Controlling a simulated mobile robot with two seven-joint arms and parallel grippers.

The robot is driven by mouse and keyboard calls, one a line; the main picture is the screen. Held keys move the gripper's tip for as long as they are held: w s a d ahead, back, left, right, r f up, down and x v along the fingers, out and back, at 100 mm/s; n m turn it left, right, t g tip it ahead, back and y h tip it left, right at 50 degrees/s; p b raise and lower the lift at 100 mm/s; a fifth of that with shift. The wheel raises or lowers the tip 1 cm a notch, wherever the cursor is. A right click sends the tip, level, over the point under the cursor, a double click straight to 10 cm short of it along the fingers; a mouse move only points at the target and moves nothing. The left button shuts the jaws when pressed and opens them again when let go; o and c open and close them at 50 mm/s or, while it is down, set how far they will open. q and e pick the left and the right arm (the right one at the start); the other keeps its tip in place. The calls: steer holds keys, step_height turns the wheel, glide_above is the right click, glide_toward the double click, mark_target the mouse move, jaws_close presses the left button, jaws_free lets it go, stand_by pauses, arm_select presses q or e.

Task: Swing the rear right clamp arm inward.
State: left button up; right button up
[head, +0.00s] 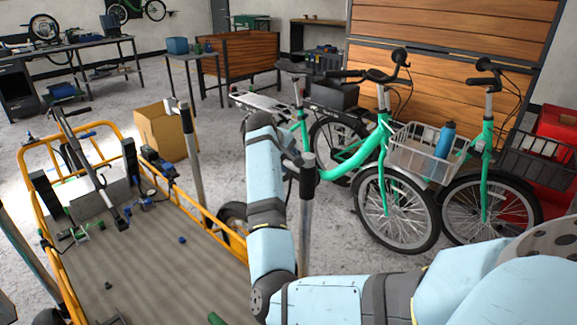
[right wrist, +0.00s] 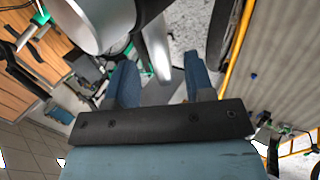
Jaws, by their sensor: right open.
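A near post (head: 306,215) with a dark top stands on the right side of the orange-railed cargo bed (head: 170,270). A farther post (head: 194,160) with a short grey arm (head: 176,104) on top also stands on the right side. I cannot tell for certain which is the rear right clamp. My right gripper (head: 289,160) is beside the near post's top, mostly hidden by my own arm. In the right wrist view its two blue fingers (right wrist: 160,60) are apart, with a silver bar (right wrist: 153,42) seen between or beyond them; contact is unclear. My left gripper is not in view.
Green bikes with baskets (head: 417,155) stand close on the right. The orange rail (head: 213,225) edges the bed, where small loose parts lie and a grey bar (head: 97,178) stands. A cardboard box (head: 165,132) is behind it. Open floor lies farther back.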

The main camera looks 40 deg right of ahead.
steer(key=shift+x, duration=0.95)
steer(key=shift+c, duration=0.3)
